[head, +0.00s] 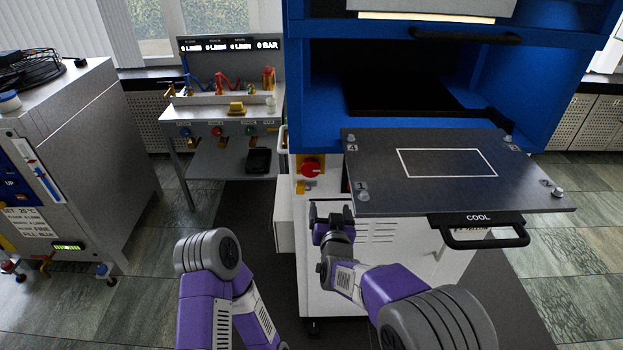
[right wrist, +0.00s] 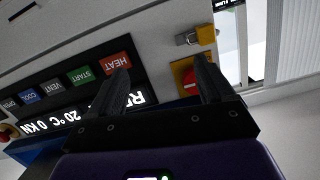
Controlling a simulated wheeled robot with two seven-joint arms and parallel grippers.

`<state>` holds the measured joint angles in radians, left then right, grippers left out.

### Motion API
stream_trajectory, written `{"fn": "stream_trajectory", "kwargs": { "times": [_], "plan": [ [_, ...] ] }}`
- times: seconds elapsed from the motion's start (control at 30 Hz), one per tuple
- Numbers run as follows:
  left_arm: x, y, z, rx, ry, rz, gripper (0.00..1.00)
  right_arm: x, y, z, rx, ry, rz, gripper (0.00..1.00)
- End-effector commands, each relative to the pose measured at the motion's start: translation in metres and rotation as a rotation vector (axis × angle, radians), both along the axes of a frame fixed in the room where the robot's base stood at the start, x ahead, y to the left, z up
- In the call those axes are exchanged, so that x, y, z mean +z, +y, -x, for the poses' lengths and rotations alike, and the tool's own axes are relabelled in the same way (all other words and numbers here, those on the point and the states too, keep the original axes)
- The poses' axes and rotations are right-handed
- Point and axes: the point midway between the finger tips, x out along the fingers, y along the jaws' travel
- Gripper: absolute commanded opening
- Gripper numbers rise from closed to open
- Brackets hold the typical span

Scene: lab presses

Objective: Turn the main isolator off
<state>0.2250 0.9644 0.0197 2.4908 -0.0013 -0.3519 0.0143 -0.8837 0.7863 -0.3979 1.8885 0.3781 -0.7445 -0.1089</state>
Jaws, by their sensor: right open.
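The main isolator (head: 311,168) is a red rotary knob on a yellow plate, on the front of the blue and white press, left of the dark plate. In the right wrist view the red knob (right wrist: 187,76) is partly hidden behind one finger, with a yellow part and a metal piece (right wrist: 200,36) near it. My right gripper (head: 332,212) is just below and right of the isolator in the head view, apart from it as far as I can tell. Its fingers (right wrist: 160,70) are spread and empty. My left gripper is out of view.
A dark plate (head: 440,193) with a COOL-labelled handle (head: 478,234) juts from the press above my right gripper. A button panel (right wrist: 75,85) shows in the right wrist view. A bench with gauges (head: 225,115) stands behind left; a grey cabinet (head: 85,150) stands far left.

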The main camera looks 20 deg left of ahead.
Motion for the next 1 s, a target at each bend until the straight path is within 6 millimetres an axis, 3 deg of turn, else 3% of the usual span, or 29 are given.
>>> {"fn": "stream_trajectory", "kwargs": {
  "times": [0.03, 0.1, 0.2, 0.37, 0.73, 1.0],
  "plan": [
    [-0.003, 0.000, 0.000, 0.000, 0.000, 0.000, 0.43, 0.023, 0.016, 0.004, 0.014, -0.055, -0.020, 0.82],
    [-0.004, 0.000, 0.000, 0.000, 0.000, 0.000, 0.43, 0.046, 0.029, 0.007, 0.024, -0.106, -0.040, 0.82],
    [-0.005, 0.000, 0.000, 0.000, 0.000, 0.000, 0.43, 0.063, 0.039, 0.010, 0.029, -0.145, -0.057, 0.82],
    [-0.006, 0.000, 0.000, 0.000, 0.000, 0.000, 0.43, 0.067, 0.044, -0.001, 0.030, -0.153, -0.060, 0.82],
    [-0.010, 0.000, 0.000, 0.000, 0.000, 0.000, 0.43, 0.066, 0.061, -0.046, 0.031, -0.152, -0.059, 0.82],
    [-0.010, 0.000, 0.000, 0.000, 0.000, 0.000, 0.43, 0.066, 0.066, -0.059, 0.032, -0.150, -0.059, 0.82]
  ]
}}
